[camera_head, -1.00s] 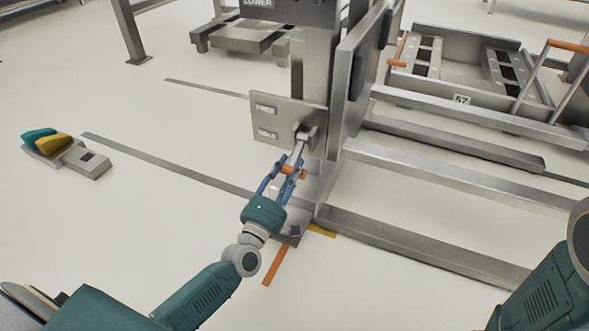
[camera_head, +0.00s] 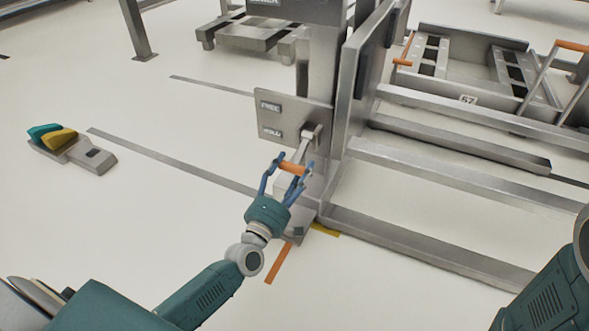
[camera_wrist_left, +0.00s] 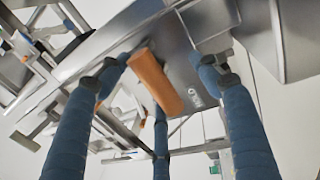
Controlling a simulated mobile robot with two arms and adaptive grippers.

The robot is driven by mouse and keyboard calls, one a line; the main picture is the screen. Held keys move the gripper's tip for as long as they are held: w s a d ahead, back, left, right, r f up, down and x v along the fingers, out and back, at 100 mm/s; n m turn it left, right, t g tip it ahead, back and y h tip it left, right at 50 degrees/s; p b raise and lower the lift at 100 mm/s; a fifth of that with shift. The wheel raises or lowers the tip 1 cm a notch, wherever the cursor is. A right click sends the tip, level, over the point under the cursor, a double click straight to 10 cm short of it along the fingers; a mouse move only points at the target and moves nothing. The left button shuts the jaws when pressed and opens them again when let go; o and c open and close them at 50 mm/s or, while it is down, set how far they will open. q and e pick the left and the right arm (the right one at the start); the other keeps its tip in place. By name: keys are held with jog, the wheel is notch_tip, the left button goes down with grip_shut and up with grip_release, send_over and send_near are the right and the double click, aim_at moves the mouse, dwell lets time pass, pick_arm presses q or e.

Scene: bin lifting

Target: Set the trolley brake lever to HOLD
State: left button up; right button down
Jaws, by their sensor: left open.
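The brake lever (camera_head: 306,146) is pivoted on a grey metal plate with a FREE label (camera_head: 270,106) above a HOLD label (camera_head: 271,132). Its arm slopes down from the pivot to an orange grip (camera_head: 292,168), below the level of the HOLD label. My left gripper (camera_head: 287,175) is open, with its blue fingers spread around the orange grip. In the left wrist view the orange grip (camera_wrist_left: 156,82) lies between the spread fingers; contact cannot be told. My right gripper is out of view.
The upright metal mast and side panel (camera_head: 354,85) stand just right of the lever. Long floor rails (camera_head: 430,250) run off to the right. A pedal-like unit (camera_head: 72,150) with green and yellow parts is on the floor at left.

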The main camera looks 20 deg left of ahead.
pick_arm(q)
jog(key=s+f, duration=0.2)
jog(key=s, duration=0.9)
jog(key=shift+s+a, duration=0.15)
jog(key=shift+s, duration=0.25)
jog(key=shift+r, duration=0.1)
